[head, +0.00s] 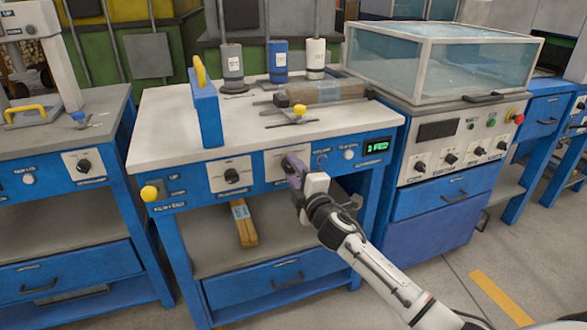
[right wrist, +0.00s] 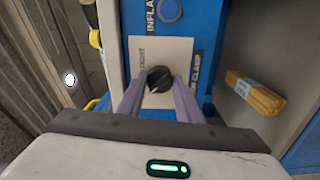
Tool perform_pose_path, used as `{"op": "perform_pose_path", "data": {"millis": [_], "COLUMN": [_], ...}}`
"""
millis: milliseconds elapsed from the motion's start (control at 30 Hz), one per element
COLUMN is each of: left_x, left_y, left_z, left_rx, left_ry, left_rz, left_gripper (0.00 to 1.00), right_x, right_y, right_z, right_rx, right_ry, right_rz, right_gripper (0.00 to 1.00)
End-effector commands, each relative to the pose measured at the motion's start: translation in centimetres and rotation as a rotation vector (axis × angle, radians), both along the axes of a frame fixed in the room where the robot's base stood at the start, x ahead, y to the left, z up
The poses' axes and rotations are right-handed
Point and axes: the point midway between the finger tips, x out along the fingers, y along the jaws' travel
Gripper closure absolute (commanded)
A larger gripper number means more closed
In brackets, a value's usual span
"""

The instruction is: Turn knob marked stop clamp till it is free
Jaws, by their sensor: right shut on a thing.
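The knob (right wrist: 159,79) is black and round, on a pale plate (right wrist: 150,50) on the blue front panel of the middle bench. The right wrist view shows the word CLAMP beside the plate, the rest of that label being partly hidden. My right gripper (head: 289,166) reaches the panel from the front right. In the right wrist view its two purple fingers (right wrist: 160,88) are shut on the knob, one on each side. In the head view the gripper covers most of the knob. My left gripper is not in view.
Another black knob (head: 232,176) sits left on the same panel, with a yellow button (head: 150,193) farther left. A green display (head: 377,146) is at the right. A wood bundle (head: 243,222) lies on the shelf below. A blue stand (head: 207,112) stands on the bench top.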

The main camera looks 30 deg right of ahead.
Motion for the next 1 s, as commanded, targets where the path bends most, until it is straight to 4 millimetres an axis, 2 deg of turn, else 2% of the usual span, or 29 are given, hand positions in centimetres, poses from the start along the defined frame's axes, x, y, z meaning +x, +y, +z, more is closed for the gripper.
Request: {"op": "perform_pose_path", "data": {"millis": [533,567,667,1000], "left_x": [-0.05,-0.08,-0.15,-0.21], "left_y": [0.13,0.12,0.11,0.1], "left_z": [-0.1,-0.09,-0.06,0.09], "left_rx": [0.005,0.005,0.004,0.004], "left_ry": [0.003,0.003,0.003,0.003], "left_rz": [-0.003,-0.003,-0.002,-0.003], "left_gripper": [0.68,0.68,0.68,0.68], "right_x": [0.0,0.0,0.0,-0.29], "right_y": [-0.02,-0.02,-0.02,0.07], "right_z": [-0.03,-0.02,-0.02,-0.04], "right_rx": [-0.026,-0.026,-0.025,-0.023], "right_ry": [0.006,0.006,0.006,0.007], "right_rz": [0.0,0.0,0.0,0.0], "right_gripper": [0.9,0.65,0.49,0.49]}}
